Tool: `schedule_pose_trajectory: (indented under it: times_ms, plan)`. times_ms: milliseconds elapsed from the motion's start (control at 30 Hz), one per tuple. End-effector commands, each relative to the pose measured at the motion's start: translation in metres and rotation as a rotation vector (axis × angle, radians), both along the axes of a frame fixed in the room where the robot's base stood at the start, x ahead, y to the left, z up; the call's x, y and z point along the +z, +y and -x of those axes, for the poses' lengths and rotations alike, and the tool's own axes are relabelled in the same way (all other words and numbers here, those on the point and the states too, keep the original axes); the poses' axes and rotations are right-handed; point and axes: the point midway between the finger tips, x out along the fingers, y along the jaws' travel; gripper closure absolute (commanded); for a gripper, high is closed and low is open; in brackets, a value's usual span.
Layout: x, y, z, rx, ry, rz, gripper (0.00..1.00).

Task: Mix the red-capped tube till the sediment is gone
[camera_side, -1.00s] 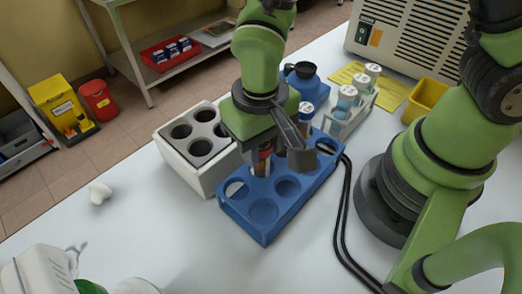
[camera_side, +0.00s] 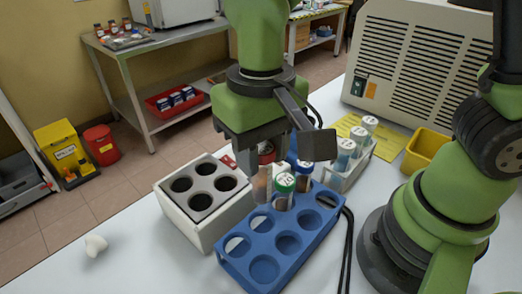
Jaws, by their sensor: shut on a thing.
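My gripper (camera_side: 250,153) points down and is shut on the red-capped tube (camera_side: 262,186), just below its red cap (camera_side: 266,150). The tube hangs upright over the back left of the blue rack (camera_side: 257,275), and its lower end seems to be clear of the holes. Its glass looks brownish; I cannot make out any sediment at this size. A green-capped tube (camera_side: 284,188) stands in the rack just right of it. A tube with a blue-rimmed cap (camera_side: 304,174) stands behind that one, partly hidden by my gripper.
A white block with dark round wells (camera_side: 178,220) stands close left of the rack. A pale rack (camera_side: 357,165) with several white-capped vials, a yellow bin (camera_side: 425,150) and a vented machine (camera_side: 410,70) are behind. A small white object (camera_side: 95,245) lies left on otherwise clear table.

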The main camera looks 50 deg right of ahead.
Motion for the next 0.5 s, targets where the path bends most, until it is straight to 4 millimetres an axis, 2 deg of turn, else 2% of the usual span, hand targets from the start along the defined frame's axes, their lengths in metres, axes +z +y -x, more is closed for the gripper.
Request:
schedule_pose_trajectory:
  times_ms: [167,267,367,500]
  plan:
    - [0.001,-0.002,-0.003,-0.002,0.000,0.000,0.94]
    - [0.004,-0.011,-0.013,-0.005,-0.002,0.000,0.94]
    - [0.011,-0.029,-0.031,-0.008,-0.002,0.001,0.94]
    - [0.024,-0.070,-0.061,-0.010,-0.001,0.003,0.94]
